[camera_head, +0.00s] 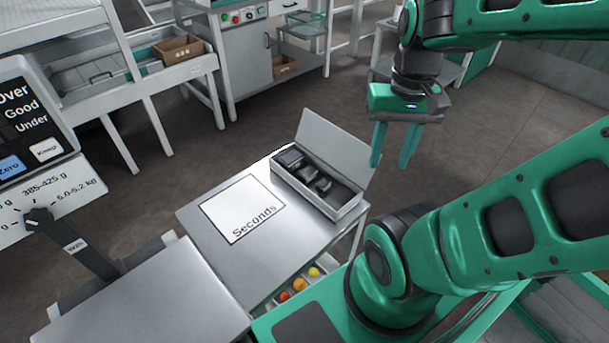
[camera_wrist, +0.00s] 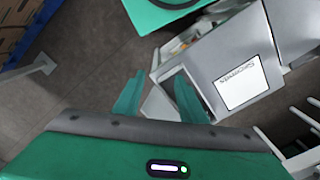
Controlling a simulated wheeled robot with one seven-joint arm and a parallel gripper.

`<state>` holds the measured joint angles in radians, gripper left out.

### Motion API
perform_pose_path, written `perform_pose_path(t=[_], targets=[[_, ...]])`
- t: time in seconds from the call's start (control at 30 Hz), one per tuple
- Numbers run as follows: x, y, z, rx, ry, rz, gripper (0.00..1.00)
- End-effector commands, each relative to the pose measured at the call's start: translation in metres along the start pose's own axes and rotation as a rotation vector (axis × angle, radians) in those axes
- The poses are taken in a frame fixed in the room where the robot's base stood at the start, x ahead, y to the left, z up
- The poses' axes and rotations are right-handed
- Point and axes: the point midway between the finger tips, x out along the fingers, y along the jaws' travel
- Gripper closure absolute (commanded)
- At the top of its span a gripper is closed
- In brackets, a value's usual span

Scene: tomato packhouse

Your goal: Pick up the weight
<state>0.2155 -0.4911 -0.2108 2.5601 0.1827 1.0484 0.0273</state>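Several dark weights (camera_head: 308,172) sit in a row in a black-lined case (camera_head: 316,207) in the head view. The case's grey lid (camera_head: 335,145) stands open at its back. The case is at the right end of a metal table. My gripper (camera_head: 392,160) is open and empty, above and to the right of the case, with its two green fingers pointing down. In the wrist view my gripper's fingers (camera_wrist: 159,82) are spread apart with nothing between them. The case is partly hidden behind the right finger there, and I cannot make out the weights.
A white sheet marked "Seconds" (camera_head: 242,208) lies beside the case on the metal table (camera_head: 215,255). A scale display (camera_head: 30,120) stands at the left. Colored tomatoes (camera_head: 300,284) are in a drawer-like tray below. Open floor (camera_head: 500,110) lies beyond my gripper.

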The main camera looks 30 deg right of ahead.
Motion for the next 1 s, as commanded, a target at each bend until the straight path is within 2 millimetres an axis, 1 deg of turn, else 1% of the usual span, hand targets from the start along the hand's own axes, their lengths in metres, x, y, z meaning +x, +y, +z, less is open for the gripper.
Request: perform_pose_path(t=[0.13, 0.27, 0.4, 0.47, 0.6, 0.7, 0.8, 0.9, 1.0], targets=[[0.006, -0.011, -0.031, 0.094, -0.001, 0.019, 0.62], [0.017, -0.032, -0.065, 0.211, 0.007, 0.032, 0.62], [0.034, -0.058, -0.099, 0.340, 0.014, 0.037, 0.62], [0.043, -0.070, -0.112, 0.394, 0.017, 0.037, 0.62], [0.068, -0.100, -0.141, 0.520, 0.019, 0.031, 0.62], [0.087, -0.122, -0.158, 0.606, 0.016, 0.024, 0.62], [0.105, -0.140, -0.171, 0.679, 0.013, 0.015, 0.62], [0.118, -0.154, -0.179, 0.734, 0.009, 0.009, 0.62], [0.127, -0.163, -0.183, 0.769, 0.005, 0.004, 0.62]])
